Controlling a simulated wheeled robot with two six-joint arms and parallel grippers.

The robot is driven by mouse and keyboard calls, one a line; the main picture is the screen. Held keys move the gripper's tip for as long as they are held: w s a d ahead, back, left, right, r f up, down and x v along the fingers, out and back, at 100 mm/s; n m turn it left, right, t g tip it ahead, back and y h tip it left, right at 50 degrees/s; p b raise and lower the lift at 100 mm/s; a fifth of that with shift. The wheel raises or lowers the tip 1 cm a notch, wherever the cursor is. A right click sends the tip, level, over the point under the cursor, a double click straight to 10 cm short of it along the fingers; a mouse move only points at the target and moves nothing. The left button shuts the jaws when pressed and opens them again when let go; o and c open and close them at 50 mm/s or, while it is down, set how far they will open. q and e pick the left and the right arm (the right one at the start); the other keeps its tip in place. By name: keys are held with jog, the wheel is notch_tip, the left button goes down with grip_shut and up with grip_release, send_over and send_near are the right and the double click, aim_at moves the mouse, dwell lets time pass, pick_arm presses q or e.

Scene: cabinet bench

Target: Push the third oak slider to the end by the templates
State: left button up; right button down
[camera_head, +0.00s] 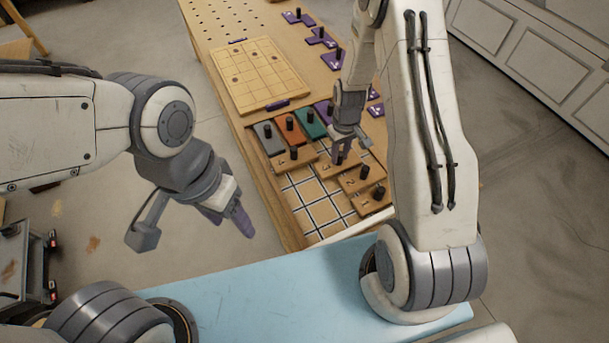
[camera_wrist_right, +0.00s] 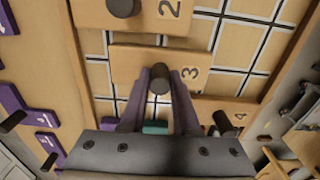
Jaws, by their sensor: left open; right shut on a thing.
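The third oak slider (camera_wrist_right: 125,65), marked 3, lies on the lined grid (camera_head: 312,192) and also shows in the head view (camera_head: 327,170). My right gripper (camera_wrist_right: 160,82) has its fingers on either side of the slider's dark knob and is shut on it. In the head view my right gripper (camera_head: 341,152) reaches down onto it from above. The slider marked 2 (camera_head: 352,183), the slider marked 1 (camera_head: 374,206) and the slider marked 4 (camera_head: 293,163) lie on the same grid. My left gripper (camera_head: 228,216) is open and empty, left of the bench.
Grey (camera_head: 267,141), orange (camera_head: 286,126) and green (camera_head: 309,123) knobbed plates stand in a row behind the grid, with a purple one beside them. Several purple knobbed pieces (camera_head: 321,37) line the bench's right side. A wooden board (camera_head: 258,75) lies farther back.

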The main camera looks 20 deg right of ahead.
aim_at(350, 158)
jog(key=shift+w+d, duration=0.2)
jog(key=shift+d, duration=0.75)
jog(key=shift+w+d, duration=0.2)
jog(key=shift+d, duration=0.75)
jog(key=c, duration=0.6)
grip_release()
jog(key=shift+c, duration=0.2)
notch_tip(350, 158, up, 8)
jog(key=p, duration=0.5)
jog(key=shift+f+p, duration=0.25)
jog(key=shift+p, duration=0.1)
jog(key=shift+a, duration=0.1)
